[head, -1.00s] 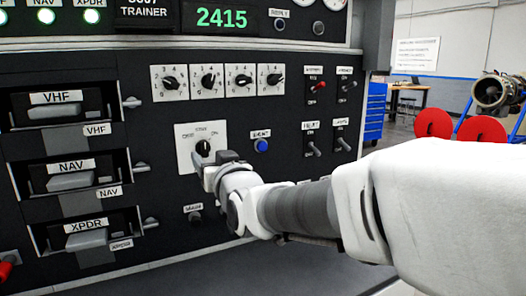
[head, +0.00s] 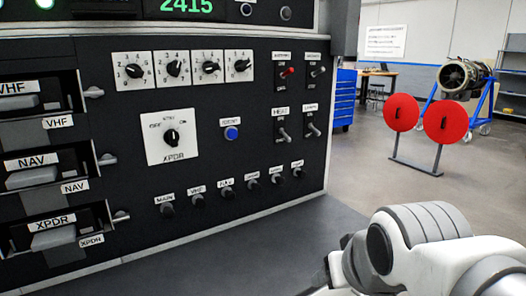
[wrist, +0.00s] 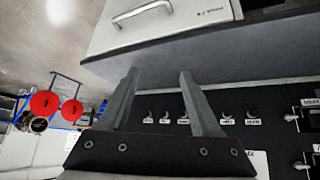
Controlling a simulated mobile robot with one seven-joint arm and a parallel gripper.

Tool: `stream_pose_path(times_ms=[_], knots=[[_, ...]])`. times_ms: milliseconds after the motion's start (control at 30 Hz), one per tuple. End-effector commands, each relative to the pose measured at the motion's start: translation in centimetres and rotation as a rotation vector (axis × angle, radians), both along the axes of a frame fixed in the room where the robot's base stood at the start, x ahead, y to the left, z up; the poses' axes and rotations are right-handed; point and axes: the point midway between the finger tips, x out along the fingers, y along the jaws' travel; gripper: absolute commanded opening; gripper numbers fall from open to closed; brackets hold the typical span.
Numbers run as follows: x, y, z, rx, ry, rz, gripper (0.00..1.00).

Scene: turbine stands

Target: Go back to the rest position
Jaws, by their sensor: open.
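My gripper (wrist: 158,74) shows in the wrist view with its two fingers apart and nothing between them. It is clear of the panel controls. In the head view my arm is at the lower right, in front of the trainer panel (head: 110,200), and the fingers are hidden or out of frame. The XPDR rotary knob (head: 172,137) on its white plate is fully visible, its pointer near upright. The blue button (head: 232,133) is to its right.
A row of small black knobs (head: 227,192) runs below, above a grey ledge (head: 290,225). A white drawer front with a handle (wrist: 142,12) shows in the wrist view. Red discs on a stand (head: 445,122), an engine (head: 466,78) and a blue cabinet (head: 344,98) stand beyond open floor.

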Motion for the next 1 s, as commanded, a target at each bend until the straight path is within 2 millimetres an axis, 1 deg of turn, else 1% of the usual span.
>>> stream_pose_path(times_ms=[33, 133, 167, 200, 367, 800, 1000], knots=[[-2.1, -1.1, -0.8, 0.004, 0.048, -0.029, 0.65], [-6.5, -2.7, -2.6, 0.019, 0.163, -0.075, 0.65], [-6.0, -2.5, -0.5, 0.016, 0.158, -0.069, 0.65], [-5.8, -2.4, 0.6, 0.015, 0.156, -0.067, 0.65], [-5.8, -2.4, 4.4, 0.014, 0.155, -0.065, 0.65], [-5.7, -2.3, 15.9, 0.014, 0.154, -0.065, 0.65], [-5.7, -2.3, 20.9, 0.014, 0.154, -0.065, 0.65]])
